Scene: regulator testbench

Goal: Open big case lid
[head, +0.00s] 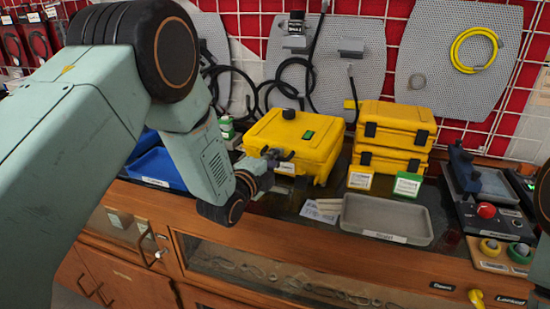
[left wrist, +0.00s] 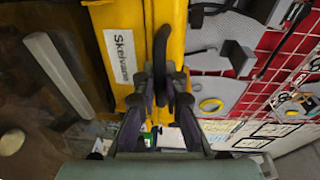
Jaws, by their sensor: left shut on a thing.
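The big yellow case (head: 297,133) stands on the bench, with a black knob and a small green label on top. Its lid looks down; whether there is a small gap at the front is hard to tell. My left gripper (head: 277,158) is at the case's front left. In the left wrist view, its fingers (left wrist: 160,92) are closed around a curved black handle (left wrist: 161,48) on the yellow case (left wrist: 128,45). A white label (left wrist: 124,58) is on the case's face. My arm hides part of the case's left side. My right gripper is not in view.
Two smaller yellow cases (head: 395,128) are stacked to the right. A grey tray (head: 388,218) lies at the bench's front edge. A blue bin (head: 158,168) is at the left. A red-button control box (head: 487,211) is at the right. Perforated panels (head: 330,62) stand behind.

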